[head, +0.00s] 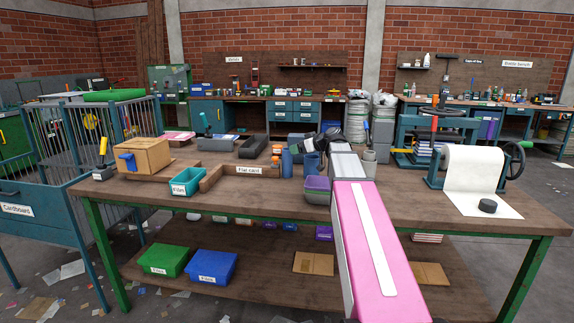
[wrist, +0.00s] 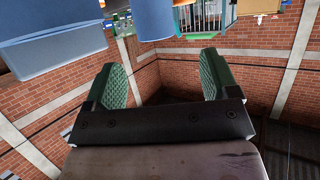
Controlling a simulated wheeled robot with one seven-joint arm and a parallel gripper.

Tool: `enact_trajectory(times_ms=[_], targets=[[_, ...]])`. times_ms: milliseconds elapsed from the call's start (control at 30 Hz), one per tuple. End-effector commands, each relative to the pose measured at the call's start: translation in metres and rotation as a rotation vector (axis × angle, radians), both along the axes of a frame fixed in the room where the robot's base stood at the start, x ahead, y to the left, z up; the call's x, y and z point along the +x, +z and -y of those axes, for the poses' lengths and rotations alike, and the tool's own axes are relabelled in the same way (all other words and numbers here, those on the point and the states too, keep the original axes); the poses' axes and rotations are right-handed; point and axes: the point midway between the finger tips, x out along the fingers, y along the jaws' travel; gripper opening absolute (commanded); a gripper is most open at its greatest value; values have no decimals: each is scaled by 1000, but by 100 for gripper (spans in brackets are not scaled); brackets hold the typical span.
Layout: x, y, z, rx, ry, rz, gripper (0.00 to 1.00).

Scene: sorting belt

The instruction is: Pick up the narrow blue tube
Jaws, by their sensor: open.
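A narrow blue tube (head: 287,163) stands upright on the workbench, left of a wider blue container (head: 310,164). In the wrist view, a narrow blue cylinder (wrist: 153,18) shows at the top middle, beyond the fingertips, and a wider blue one (wrist: 52,45) is at the upper left. My gripper (wrist: 164,75) has its two green-padded fingers spread wide with nothing between them. In the head view, my gripper (head: 328,138) is dark, small and partly hidden by my pink arm, close above and right of the blue containers.
Orange-capped items (head: 276,152) stand beside the tube. A purple and grey bin (head: 317,188) is in front, and grey cups (head: 369,162) are to the right. A teal tray (head: 187,182) and a cardboard box (head: 144,155) are on the left. Bare benchtop (head: 270,203) lies in front.

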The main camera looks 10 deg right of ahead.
Motion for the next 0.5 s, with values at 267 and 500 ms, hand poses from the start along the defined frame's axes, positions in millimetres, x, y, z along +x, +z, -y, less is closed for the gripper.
enact_trajectory(times_ms=[267, 500], targets=[[26, -13, -20, 0, -1, 0, 80], [42, -21, -29, 0, 0, 0, 80]])
